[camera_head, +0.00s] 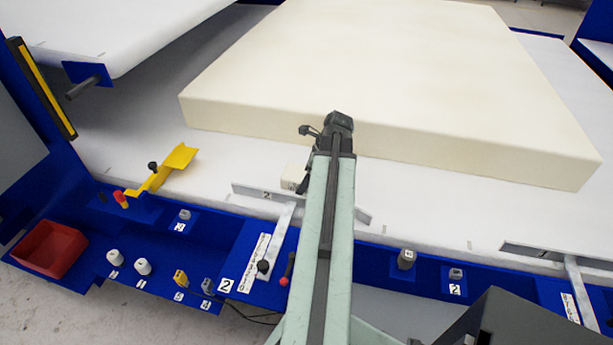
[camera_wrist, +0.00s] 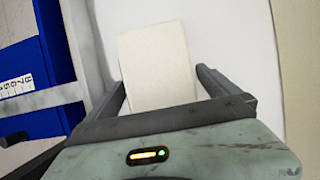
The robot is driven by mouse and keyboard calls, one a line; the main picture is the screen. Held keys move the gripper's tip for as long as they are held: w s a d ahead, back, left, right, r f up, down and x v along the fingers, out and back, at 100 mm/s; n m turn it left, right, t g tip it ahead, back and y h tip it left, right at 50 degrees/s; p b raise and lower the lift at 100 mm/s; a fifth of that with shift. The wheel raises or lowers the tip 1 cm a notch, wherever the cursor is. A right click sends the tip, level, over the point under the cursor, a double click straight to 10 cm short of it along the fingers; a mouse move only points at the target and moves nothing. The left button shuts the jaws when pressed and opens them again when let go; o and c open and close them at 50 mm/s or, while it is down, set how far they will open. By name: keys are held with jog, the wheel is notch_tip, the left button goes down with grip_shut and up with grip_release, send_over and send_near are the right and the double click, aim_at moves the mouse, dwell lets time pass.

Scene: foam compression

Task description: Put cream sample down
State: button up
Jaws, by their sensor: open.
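The cream sample (camera_wrist: 157,62) is a small pale block on the white bed, between and ahead of my finger tips in the wrist view. There is a gap between the block and the right finger; at the left finger I cannot tell whether they touch. My gripper (camera_wrist: 163,84) is open. In the head view the cream sample (camera_head: 290,176) shows partly, just left of my arm and behind a metal bar. My gripper is mostly hidden behind my arm there.
A large cream foam slab (camera_head: 350,60) lies beyond the sample on the white bed (camera_head: 225,160). A metal bar (camera_head: 250,193) labelled 2 is close in front. A yellow bracket (camera_head: 178,160) and a red bin (camera_head: 48,250) are at left. Small knobs line the blue edge.

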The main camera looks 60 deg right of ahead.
jog(key=p+v, duration=1.1)
jog(key=v, duration=0.1)
jog(key=shift+r, duration=0.2)
jog(key=shift+w, duration=0.1)
jog(key=w+a+f+n+g, duration=0.1)
jog(key=w+a+n+g, duration=0.2)
jog(key=w+a+n, duration=1.65)
jog(key=a+n, duration=0.3)
jog(key=a, duration=0.6)
jog(key=w+a+n+g+h, duration=0.1)
jog(key=a+n, duration=0.4)
jog(key=a, duration=0.6)
jog(key=w+a+n, duration=0.4)
jog(key=a+n, duration=0.1)
jog(key=a, duration=0.6)
jog(key=shift+f, duration=0.4)
